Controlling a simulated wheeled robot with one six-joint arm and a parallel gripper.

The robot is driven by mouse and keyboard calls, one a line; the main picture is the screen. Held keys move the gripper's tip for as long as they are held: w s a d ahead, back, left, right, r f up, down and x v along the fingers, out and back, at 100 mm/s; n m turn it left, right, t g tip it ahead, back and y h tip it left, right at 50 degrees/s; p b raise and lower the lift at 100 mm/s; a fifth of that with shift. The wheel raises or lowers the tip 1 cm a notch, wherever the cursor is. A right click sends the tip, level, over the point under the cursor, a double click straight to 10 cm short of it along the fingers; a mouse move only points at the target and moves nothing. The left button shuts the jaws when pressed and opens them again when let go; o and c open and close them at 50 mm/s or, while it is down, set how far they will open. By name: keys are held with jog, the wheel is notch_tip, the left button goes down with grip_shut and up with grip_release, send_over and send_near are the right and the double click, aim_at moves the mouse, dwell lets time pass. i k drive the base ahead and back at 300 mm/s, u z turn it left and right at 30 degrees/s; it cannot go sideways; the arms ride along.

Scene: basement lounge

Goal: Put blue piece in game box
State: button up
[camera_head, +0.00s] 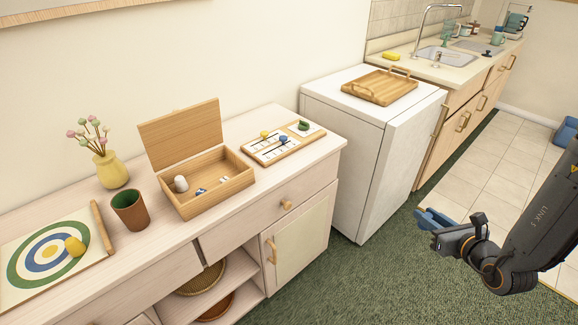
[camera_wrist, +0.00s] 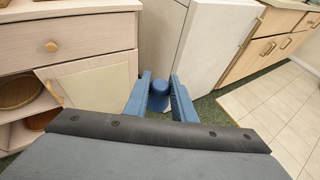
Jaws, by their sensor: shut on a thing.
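My gripper (camera_head: 428,218) is at the right, above the green carpet and clear of the cabinet. In the wrist view its two blue fingers (camera_wrist: 160,98) are shut on a blue piece (camera_wrist: 160,88) with a rounded top. The head view does not clearly separate this piece from the blue fingers. The wooden game box (camera_head: 222,199) stands on the cabinet top with its lid raised at the back. A white piece and small blue-and-white items lie inside it. The box is well to the left of my gripper.
A game board (camera_head: 262,158) with small yellow, dark blue and green pieces lies right of the box on the cabinet (camera_head: 318,151). A brown cup (camera_head: 130,211), yellow vase (camera_head: 111,170) and target board (camera_head: 20,297) are to its left. A white appliance (camera_head: 345,180) bearing a wooden tray stands behind.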

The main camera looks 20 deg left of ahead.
aim_at(226, 173)
jog(key=z, duration=0.9)
jog(key=k, duration=1.4)
jog(key=u, duration=1.7)
jog(key=i, duration=0.35)
